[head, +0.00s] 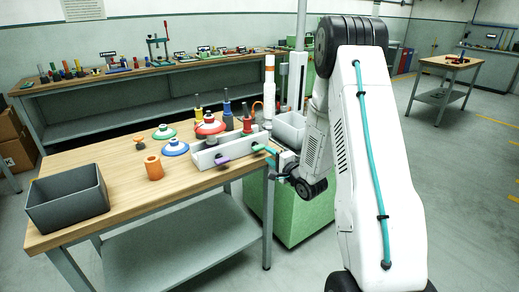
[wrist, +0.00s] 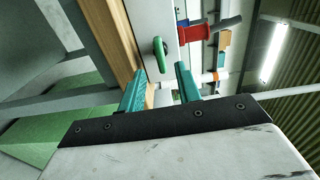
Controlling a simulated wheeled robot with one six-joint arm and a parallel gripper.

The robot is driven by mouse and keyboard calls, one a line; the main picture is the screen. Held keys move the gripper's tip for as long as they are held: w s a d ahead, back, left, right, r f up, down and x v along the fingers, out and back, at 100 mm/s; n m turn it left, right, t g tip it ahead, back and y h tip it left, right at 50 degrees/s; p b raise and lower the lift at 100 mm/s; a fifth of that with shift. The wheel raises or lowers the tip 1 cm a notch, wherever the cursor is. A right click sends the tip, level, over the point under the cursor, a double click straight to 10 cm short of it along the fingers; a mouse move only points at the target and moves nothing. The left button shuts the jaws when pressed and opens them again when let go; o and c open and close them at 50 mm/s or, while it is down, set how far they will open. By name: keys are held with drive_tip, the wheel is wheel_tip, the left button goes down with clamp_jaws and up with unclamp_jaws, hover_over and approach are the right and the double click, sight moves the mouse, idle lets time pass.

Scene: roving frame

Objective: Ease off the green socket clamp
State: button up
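The green clamp (wrist: 160,54) shows in the wrist view as a rounded green handle on the pale face of a white block. My gripper (wrist: 161,76) is open, with its two teal fingers apart. The green clamp lies just beyond the fingertips, between their lines, and I see no grip on it.
A grey tray (head: 289,130) sits to the block's right. A red handle (wrist: 195,33) is close above the clamp in the wrist view.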

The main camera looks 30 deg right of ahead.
sight(261, 149)
drive_tip(key=w, duration=0.7)
drive_tip(key=shift+w, duration=0.35)
drive_tip(key=shift+a, duration=0.1)
drive_tip(key=c, duration=0.7)
